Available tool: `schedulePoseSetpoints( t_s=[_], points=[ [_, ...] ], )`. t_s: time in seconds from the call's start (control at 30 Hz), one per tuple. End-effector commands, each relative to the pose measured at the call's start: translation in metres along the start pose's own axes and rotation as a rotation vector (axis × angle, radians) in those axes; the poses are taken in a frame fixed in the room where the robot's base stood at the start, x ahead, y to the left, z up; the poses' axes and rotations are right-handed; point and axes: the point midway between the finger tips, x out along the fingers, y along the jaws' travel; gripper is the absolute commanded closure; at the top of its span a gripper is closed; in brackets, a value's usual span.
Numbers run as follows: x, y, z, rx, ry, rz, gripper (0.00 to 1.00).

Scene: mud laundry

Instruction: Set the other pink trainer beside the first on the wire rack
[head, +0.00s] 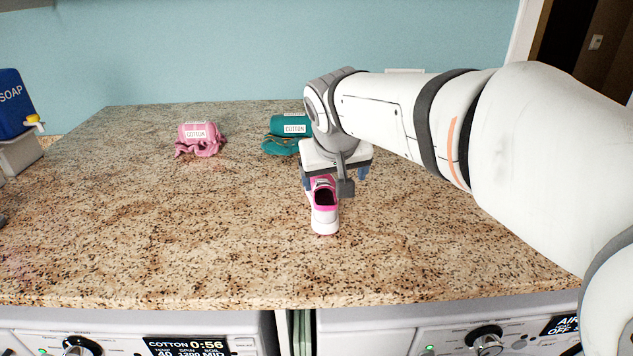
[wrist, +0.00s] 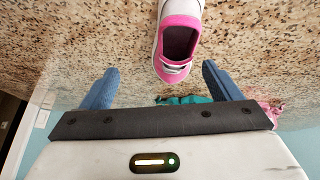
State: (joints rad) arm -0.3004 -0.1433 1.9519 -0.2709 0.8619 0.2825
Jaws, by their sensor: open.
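One pink and white trainer (head: 323,208) stands upright on the granite counter, its heel toward the front edge. It also shows in the wrist view (wrist: 178,45), just beyond and between my fingertips. My gripper (wrist: 155,82) is open, its two blue fingers apart with nothing held between them. In the head view my gripper (head: 335,172) is over the toe end of the trainer and hides part of it. I cannot tell whether the fingers touch it. The wire rack and the first trainer are not in view.
A blue soap container (head: 14,105) stands at the far left. Two machines are below the front edge. The counter's left and front are clear.

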Motion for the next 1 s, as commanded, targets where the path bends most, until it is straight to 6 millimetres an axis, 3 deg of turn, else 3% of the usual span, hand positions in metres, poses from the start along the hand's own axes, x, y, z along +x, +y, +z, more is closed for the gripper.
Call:
schedulePoseSetpoints(
  t_s=[0.1, 0.2, 0.7, 1.0],
  points=[
    [0.010, -0.016, -0.020, -0.015, 0.028, 0.001, 0.16],
    [0.017, -0.020, -0.027, -0.018, 0.037, 0.003, 0.16],
    [0.080, -0.024, -0.021, -0.017, 0.034, 0.002, 0.16],
    [0.087, -0.025, -0.021, -0.018, 0.038, 0.001, 0.16]
  ],
)
